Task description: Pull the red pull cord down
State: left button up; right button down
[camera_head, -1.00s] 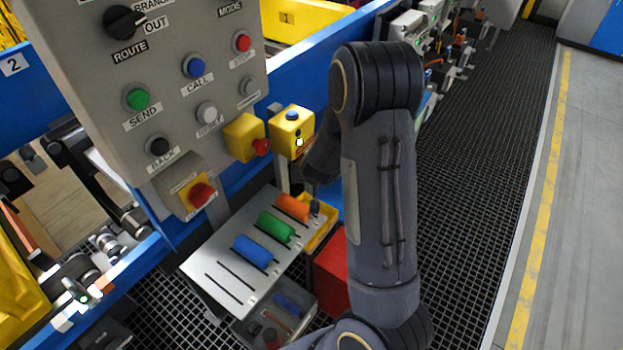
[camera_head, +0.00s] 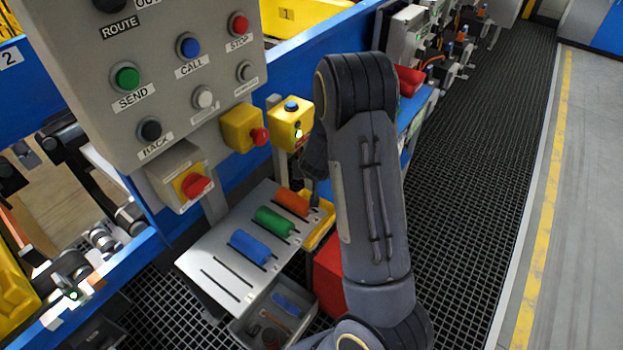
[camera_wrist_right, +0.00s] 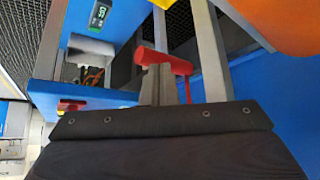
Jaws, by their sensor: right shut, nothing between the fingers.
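A red T-shaped handle (camera_wrist_right: 165,60), which looks like the pull cord's grip, shows in the right wrist view just beyond my right gripper (camera_wrist_right: 167,88). Its bar lies across the view close to the grey fingertips; I cannot tell whether they touch. The fingers are together with nothing between them. In the head view my right gripper (camera_head: 315,194) points down, mostly hidden behind my forearm, near the yellow box with a blue button (camera_head: 291,124). No cord can be made out in the head view. My left gripper is not in view.
A grey button panel (camera_head: 165,75) stands at left. Below it, a slotted metal shelf (camera_head: 222,265) holds blue, green and orange cylinders. A grey bin (camera_head: 275,315), a red bin (camera_head: 328,275) and a yellow tray (camera_head: 318,236) are near my arm. Grated floor (camera_head: 470,200) lies open at right.

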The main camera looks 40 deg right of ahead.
jog(key=shift+w+d+f, duration=0.25)
jog(key=shift+w+f, duration=0.15)
jog(key=shift+f, duration=0.15)
jog(key=s+a+f+b, duration=0.1)
jog(key=s+b, duration=0.1)
jog(key=shift+s+a+f, duration=0.3)
jog(key=shift+a+f, duration=0.05)
jog(key=shift+f, duration=0.05)
dwell(0.4)
